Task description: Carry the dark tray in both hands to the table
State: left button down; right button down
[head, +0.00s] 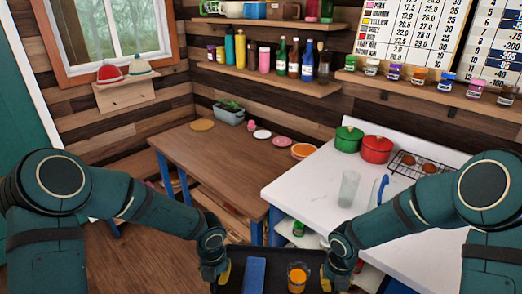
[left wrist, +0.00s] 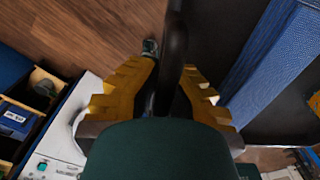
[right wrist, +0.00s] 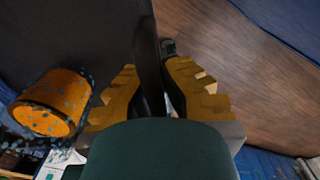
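The dark tray (head: 276,278) is at the bottom middle of the head view, close in front of me and above the floor. It carries a folded blue cloth (head: 254,275) and an orange patterned cup (head: 297,278), which stands upright. My left gripper (head: 223,272) is shut on the tray's left handle, the dark bar between its yellow fingers in the left wrist view (left wrist: 170,75). My right gripper (head: 328,280) is shut on the right handle, seen likewise in the right wrist view (right wrist: 153,75). The wooden table (head: 205,150) stands ahead, its front brown top mostly clear.
A white counter (head: 305,190) adjoins the table's right side, with a clear glass (head: 348,188), a green pot (head: 348,139), a red pot (head: 376,149) and a rack. Wooden floor (head: 130,262) is open at left.

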aim_at(227, 161)
jog(key=i+j+u, duration=0.1)
jog(key=u, duration=0.25)
jog(key=i+j+u, duration=0.1)
jog(key=u, duration=0.25)
jog(key=i+j+u, duration=0.1)
jog(key=i+u, duration=0.75)
jog(key=i, duration=0.45)
jog(key=i+j+z, duration=0.2)
jog(key=i, duration=0.5)
jog(key=i+z, duration=0.3)
jog(key=i+j+z, duration=0.1)
jog(key=z, duration=0.25)
jog(key=i+z, duration=0.15)
jog(key=z, duration=0.2)
jog(key=i+j+z, duration=0.15)
jog(key=z, duration=0.2)
jog(key=i+z, duration=0.15)
jog(key=z, duration=0.25)
jog(key=i+j+z, duration=0.1)
jog(key=z, duration=0.25)
jog(key=i+j+z, duration=0.2)
jog(key=i+z, duration=0.3)
